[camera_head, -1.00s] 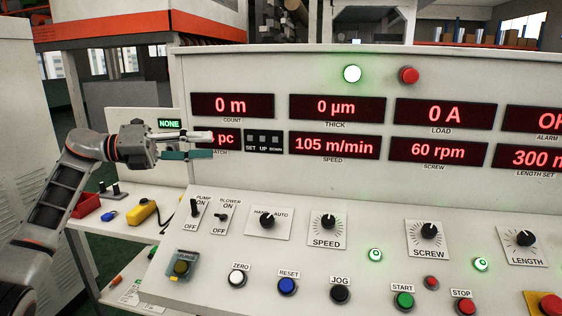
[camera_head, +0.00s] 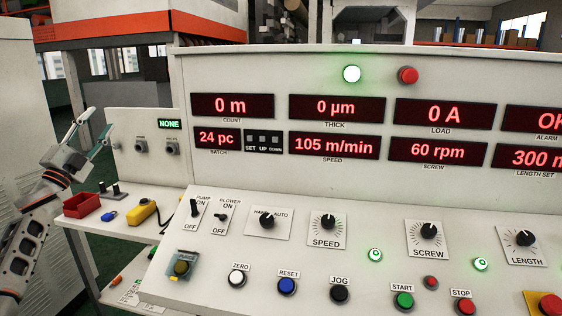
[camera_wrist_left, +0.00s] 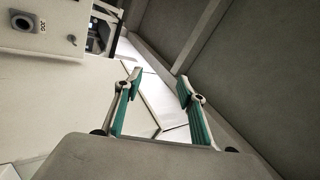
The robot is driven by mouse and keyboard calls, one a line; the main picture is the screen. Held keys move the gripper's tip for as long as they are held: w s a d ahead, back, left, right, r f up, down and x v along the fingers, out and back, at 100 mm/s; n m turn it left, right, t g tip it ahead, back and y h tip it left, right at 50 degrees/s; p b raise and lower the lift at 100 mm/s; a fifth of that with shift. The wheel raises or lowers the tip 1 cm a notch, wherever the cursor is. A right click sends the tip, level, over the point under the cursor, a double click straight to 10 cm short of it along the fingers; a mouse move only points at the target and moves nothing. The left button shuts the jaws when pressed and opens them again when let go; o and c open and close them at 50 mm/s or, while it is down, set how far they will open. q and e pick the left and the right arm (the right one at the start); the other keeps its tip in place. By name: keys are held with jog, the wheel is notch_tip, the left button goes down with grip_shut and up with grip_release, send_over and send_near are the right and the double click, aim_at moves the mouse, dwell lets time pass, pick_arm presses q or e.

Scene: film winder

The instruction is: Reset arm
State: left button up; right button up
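My left gripper (camera_head: 94,136) is at the left edge of the head view, raised and pointing up and to the right, left of the small side panel. In the left wrist view its two green-padded fingers (camera_wrist_left: 158,100) stand apart with nothing between them. It is clear of the control console (camera_head: 340,180). The batch display (camera_head: 217,139) reads 24 pc and shows in full. My right gripper is not in view.
A large grey cabinet (camera_head: 20,110) stands at the far left.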

pick_arm(q)
jog(key=w+a+f+n+g+y, duration=0.3)
jog(key=a+f+n+g+y, duration=0.4)
jog(key=a+f+n+y, duration=0.75)
jog(key=s+d+f+g+h, duration=0.1)
jog(key=s+d+f+h, duration=0.2)
jog(key=d+f, duration=0.7)
jog(key=s+d+f+h, duration=0.35)
jog(key=d+f, duration=0.35)
jog(key=f, duration=0.7)
jog(key=s+d+f+m+g+h, duration=0.2)
jog(key=s+d+f+g+h, duration=0.1)
jog(key=s+d+f, duration=1.55)
jog(key=s+d, duration=0.2)
jog(key=s, duration=0.5)
jog(key=s+d+f+g+h, duration=0.1)
jog(key=s+d+f, duration=0.2)
jog(key=s, duration=0.6)
jog(key=s+d+f+n+g+h, duration=0.1)
jog(key=s+d+f, duration=0.1)
jog(key=s+d, duration=0.3)
jog(key=s, duration=0.4)
jog(key=shift+d+f, duration=0.2)
jog(key=shift+f, duration=0.05)
